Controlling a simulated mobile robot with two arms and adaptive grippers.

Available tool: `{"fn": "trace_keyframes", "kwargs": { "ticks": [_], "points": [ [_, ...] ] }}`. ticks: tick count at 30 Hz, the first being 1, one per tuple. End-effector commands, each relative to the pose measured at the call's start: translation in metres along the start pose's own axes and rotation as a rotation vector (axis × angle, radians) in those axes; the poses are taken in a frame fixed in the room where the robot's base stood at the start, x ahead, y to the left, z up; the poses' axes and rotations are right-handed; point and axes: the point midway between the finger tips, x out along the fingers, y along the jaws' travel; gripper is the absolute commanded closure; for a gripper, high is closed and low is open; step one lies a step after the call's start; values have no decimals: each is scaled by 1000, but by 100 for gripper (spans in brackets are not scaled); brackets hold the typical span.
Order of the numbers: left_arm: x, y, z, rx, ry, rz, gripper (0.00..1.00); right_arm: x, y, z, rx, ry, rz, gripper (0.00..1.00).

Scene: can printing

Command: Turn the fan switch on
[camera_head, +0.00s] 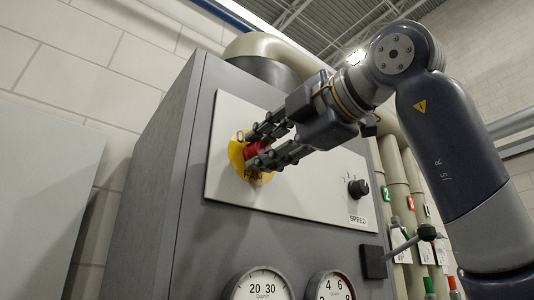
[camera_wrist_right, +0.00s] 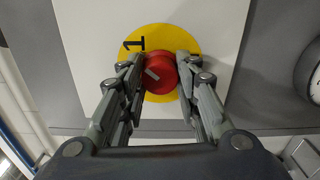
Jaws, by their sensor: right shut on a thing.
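The fan switch is a red rotary knob (camera_head: 256,149) on a round yellow plate (camera_head: 238,160) marked "FAN", on the light panel of a grey cabinet. In the right wrist view, the red knob (camera_wrist_right: 160,74) sits at the middle of the yellow plate (camera_wrist_right: 160,34), with a black "1" at its upper left. A pale line on the knob slants toward the upper left. My right gripper (camera_head: 260,147) is closed around the knob, with one finger on each side of it in the wrist view (camera_wrist_right: 161,76). My left gripper is not in view.
A black speed knob (camera_head: 357,188) is on the same panel to the right. Two round gauges (camera_head: 262,288) are below. A lever with a black ball (camera_head: 427,232) sticks out at the lower right, beside pipes (camera_head: 398,185) with numbered tags.

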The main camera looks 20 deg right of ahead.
Motion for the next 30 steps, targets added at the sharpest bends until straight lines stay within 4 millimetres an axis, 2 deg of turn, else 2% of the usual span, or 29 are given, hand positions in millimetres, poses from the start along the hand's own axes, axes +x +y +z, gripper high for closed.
{"fn": "trace_keyframes", "kwargs": {
  "ticks": [8, 23, 24, 25, 26, 30],
  "points": [
    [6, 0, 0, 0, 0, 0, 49, 0, 0, 0, 81, 0, 0, 94],
    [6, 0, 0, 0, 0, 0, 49, 0, 0, 0, 95, 0, -1, 94],
    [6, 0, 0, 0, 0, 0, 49, 0, 0, 0, 95, 0, -1, 61],
    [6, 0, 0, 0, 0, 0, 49, 0, 0, 0, 95, 0, -1, 54],
    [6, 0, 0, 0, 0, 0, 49, 0, 0, 0, 95, 0, -1, 49],
    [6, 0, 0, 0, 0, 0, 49, 0, 0, 0, 95, 0, -1, 49]
  ]
}}
